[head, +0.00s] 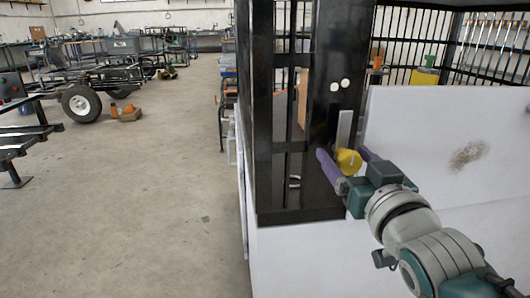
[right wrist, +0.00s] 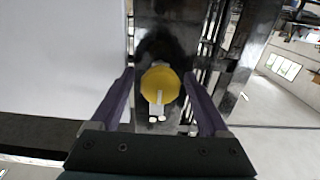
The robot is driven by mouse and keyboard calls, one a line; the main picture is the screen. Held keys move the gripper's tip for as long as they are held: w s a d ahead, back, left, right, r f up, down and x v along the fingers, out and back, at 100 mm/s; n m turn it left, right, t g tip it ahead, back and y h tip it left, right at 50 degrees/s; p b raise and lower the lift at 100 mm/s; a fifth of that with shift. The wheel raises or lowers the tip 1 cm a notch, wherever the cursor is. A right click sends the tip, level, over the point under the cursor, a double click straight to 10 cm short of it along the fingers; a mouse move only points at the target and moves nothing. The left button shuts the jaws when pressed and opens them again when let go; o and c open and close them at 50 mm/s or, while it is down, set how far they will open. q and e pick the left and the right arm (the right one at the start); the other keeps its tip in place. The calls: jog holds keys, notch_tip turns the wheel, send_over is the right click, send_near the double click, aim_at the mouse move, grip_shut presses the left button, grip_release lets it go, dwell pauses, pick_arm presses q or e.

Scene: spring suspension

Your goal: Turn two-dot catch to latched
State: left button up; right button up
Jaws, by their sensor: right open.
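The two-dot catch is a round yellow knob (head: 348,161) with a pale grey bar (head: 344,128) rising from it, on a black upright panel (head: 325,120). Two white dots (head: 340,85) are on the panel above the bar. In the right wrist view the yellow knob (right wrist: 160,80) lies between my purple fingers, with the pale bar (right wrist: 158,108) pointing toward the white dots (right wrist: 157,119). My right gripper (head: 342,153) is open, one finger on each side of the knob; the right wrist view shows gaps at both sides (right wrist: 158,75). My left gripper is not in view.
A white panel (head: 430,125) with a brown smudge stands right of the catch. Black bars (head: 408,45) stand behind it. Open concrete floor (head: 140,200) lies to the left, with a wheeled cart frame (head: 85,85) farther back.

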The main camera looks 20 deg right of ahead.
jog(key=shift+x, duration=0.8)
grip_shut()
dwell(0.9)
